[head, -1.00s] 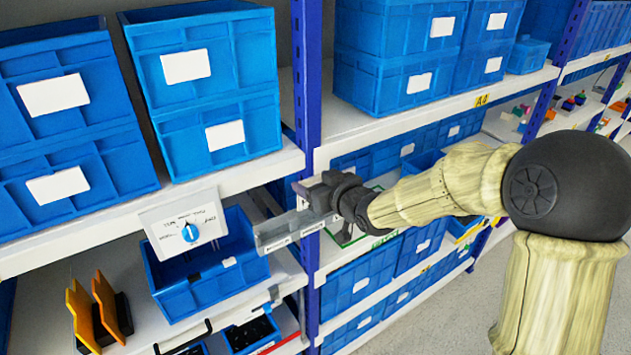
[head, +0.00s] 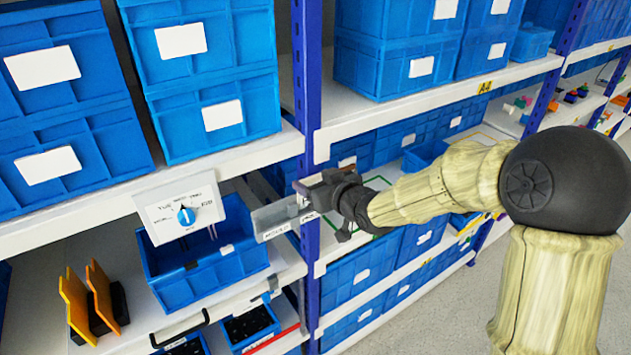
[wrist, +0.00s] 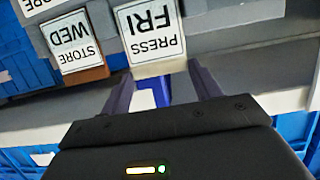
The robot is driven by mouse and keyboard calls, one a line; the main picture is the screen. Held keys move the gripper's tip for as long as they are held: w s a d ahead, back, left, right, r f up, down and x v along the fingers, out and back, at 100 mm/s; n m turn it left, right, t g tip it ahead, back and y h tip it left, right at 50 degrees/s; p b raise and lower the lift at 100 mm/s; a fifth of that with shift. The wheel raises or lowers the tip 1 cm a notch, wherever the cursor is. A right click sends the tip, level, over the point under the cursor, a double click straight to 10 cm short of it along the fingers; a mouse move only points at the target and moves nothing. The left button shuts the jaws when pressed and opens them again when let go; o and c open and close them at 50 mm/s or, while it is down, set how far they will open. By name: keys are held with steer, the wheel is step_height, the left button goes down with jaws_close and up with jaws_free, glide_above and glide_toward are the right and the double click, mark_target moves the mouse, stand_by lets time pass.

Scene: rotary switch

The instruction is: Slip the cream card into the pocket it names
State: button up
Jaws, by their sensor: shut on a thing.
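My gripper (wrist: 163,82) is shut on a pale cream card (wrist: 150,34), which reads PRESS FRI upside down in the wrist view. In the head view my gripper (head: 312,190) is at the right end of a grey pocket strip (head: 275,216) beside the blue rack post. A card reading STORE WED (wrist: 74,42) stands left of the held card in the wrist view. A brown piece shows under it. Whether the held card's edge is inside a pocket cannot be told. The labels on the strip's front are too small to read.
A white dial panel (head: 182,207) with a blue knob (head: 186,215) is left of the strip. An open blue bin (head: 205,267) lies below it. Orange upright plates (head: 88,300) stand lower left. The blue rack post (head: 306,90) is close to my gripper.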

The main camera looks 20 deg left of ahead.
steer(key=o, duration=1)
steer(key=shift+o, duration=0.2)
steer(key=shift+s+d+r, duration=0.15)
steer(key=shift+s+d, duration=0.15)
steer(key=shift+d, duration=0.2)
steer(key=v, duration=1.6)
steer(key=shift+b, duration=0.45)
steer(key=shift+d, duration=0.15)
